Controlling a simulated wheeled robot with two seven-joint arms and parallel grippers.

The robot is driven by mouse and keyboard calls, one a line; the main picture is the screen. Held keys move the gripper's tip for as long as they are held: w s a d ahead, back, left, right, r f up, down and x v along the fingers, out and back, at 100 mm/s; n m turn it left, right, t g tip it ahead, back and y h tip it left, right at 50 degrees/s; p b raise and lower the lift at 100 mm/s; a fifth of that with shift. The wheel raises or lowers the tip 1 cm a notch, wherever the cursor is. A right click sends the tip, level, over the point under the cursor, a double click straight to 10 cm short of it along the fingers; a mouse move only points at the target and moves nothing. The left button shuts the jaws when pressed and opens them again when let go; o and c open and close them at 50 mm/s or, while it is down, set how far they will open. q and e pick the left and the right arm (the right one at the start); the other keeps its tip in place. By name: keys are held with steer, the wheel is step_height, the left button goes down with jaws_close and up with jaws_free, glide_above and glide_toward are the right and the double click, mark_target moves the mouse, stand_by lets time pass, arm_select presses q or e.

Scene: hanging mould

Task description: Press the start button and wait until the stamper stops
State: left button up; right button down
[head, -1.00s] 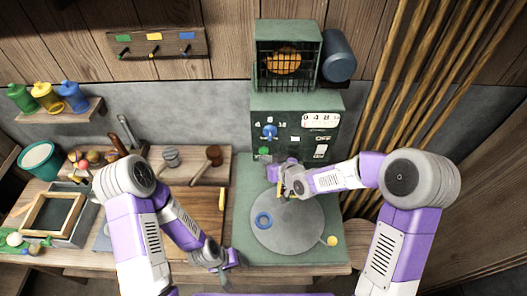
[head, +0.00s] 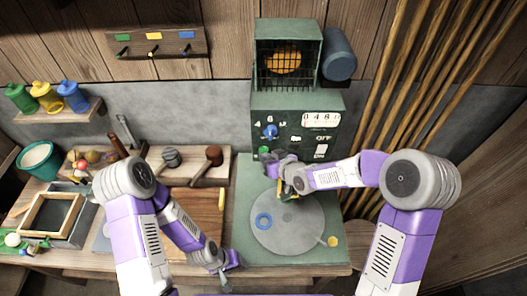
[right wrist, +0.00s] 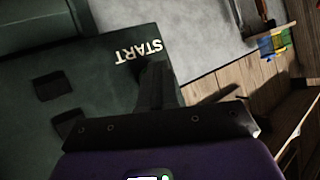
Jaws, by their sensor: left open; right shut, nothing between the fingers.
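The green machine (head: 300,98) stands at the back centre, with a control panel holding a blue knob (head: 269,131), a number display (head: 321,119) and an OFF/ON switch (head: 320,152). My right gripper (head: 268,161) is shut and empty at the panel's lower left, close to a small green part (head: 264,151). In the right wrist view its shut fingers (right wrist: 155,80) reach the panel just below the upside-down START label (right wrist: 138,52). The start button is hidden there; I cannot tell whether it is pressed. My left gripper (head: 226,280) is open near the table's front edge.
A grey round plate (head: 290,228) with a blue ring (head: 263,221) lies below the panel. An orange part (head: 283,61) sits in the cage above. A wooden board (head: 202,205), mallets and a framed tray (head: 50,214) lie left. Bamboo poles (head: 420,80) lean right.

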steer(key=shift+w, duration=0.25)
steer(key=shift+s, duration=0.1)
stand_by(0.5)
steer(key=shift+s+b, duration=0.6)
steer(key=shift+s, duration=0.15)
